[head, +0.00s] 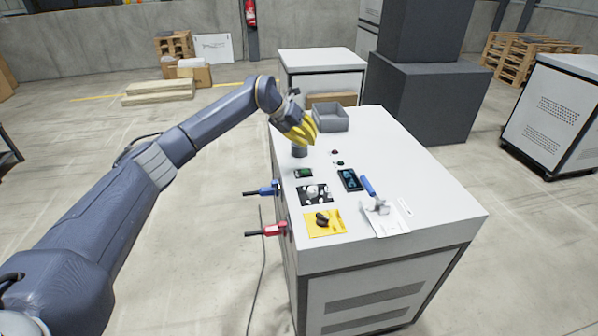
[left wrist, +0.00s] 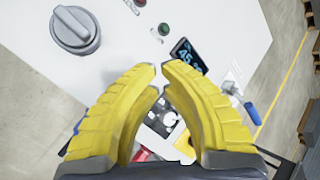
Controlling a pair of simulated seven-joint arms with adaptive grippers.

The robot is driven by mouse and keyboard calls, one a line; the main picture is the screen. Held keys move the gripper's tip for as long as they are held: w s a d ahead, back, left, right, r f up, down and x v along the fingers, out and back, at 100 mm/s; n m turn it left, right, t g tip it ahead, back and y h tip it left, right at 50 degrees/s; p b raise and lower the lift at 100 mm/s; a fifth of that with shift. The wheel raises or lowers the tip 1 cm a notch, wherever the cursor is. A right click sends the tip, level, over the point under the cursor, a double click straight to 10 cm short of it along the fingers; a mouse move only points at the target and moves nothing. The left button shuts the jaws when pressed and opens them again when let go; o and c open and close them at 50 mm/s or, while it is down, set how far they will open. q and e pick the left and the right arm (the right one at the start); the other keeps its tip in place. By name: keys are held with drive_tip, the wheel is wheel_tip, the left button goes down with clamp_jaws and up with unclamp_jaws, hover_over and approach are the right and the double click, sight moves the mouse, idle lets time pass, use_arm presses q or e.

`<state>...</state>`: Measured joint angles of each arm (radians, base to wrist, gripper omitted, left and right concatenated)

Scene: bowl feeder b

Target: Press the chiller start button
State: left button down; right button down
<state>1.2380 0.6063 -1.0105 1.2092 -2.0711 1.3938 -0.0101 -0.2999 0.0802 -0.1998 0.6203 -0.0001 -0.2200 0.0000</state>
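Two small round buttons stand on the white cabinet top (head: 415,185). A green one (head: 340,163) is nearer the display, and a dark red one (head: 335,152) is behind it. In the left wrist view the green button (left wrist: 163,29) lies beyond the fingertips and the red one (left wrist: 140,3) is cut by the top edge. No label on them is readable. My left gripper (head: 312,138) is above the cabinet, left of the buttons and apart from them. Its yellow fingers (left wrist: 162,70) are nearly tip to tip with nothing between them.
A grey round knob (head: 300,151) stands just below my gripper. A grey bin (head: 329,117) is behind. A display (head: 349,180), a yellow switch plate (head: 325,229) and a blue-handled tool (head: 368,187) lie nearer. Blue (head: 268,188) and red (head: 274,229) plugs stick out left.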

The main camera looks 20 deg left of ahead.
sight(309, 171)
use_arm(q)
drive_tip(key=shift+d+r+y, duration=0.25)
drive_tip(key=shift+y, duration=0.05)
drive_tip(key=shift+f, duration=0.1)
drive_tip(key=shift+f, duration=4.3)
drive_tip(key=c, duration=2.1)
unclamp_jaws()
clamp_jaws()
